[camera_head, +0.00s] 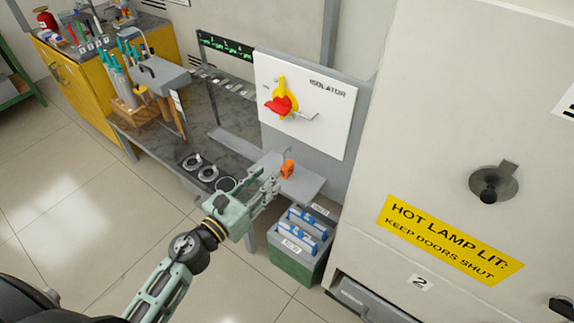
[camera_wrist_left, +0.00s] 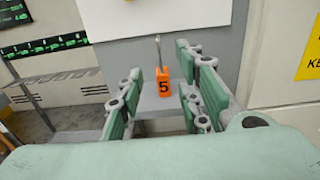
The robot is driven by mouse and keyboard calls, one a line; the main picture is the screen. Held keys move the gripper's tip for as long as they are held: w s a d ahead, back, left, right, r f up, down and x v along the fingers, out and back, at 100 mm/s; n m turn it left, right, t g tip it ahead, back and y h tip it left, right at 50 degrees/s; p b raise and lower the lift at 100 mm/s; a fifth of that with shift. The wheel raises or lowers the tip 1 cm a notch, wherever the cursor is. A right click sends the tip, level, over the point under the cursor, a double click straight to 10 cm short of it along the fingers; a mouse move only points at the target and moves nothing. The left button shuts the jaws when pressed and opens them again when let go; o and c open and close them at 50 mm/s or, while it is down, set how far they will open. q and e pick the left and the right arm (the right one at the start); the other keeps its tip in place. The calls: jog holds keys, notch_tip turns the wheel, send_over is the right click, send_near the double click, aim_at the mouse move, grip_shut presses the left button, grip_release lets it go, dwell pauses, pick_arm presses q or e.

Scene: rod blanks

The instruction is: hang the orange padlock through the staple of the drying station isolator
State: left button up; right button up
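The orange padlock (camera_head: 288,168) stands upright on a small grey shelf (camera_head: 306,188) below the isolator panel. My right gripper is out of view.
A dark bench (camera_head: 215,120) with tools and round fixtures runs left of the shelf. A green crate (camera_head: 292,265) with blue items stands on the floor below it. A large cabinet (camera_head: 450,120) with a yellow warning label fills the right side. Open floor lies at lower left.

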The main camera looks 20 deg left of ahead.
aim_at(287, 162)
pick_arm(q)
jog(key=p+x, duration=0.2)
jog(key=x, duration=0.3)
jog(key=shift+w+r, duration=0.15)
jog(key=shift+w, duration=0.3)
jog(key=shift+w+d, duration=0.1)
jog(key=shift+w, duration=0.15)
jog(key=shift+c, duration=0.4)
grip_shut()
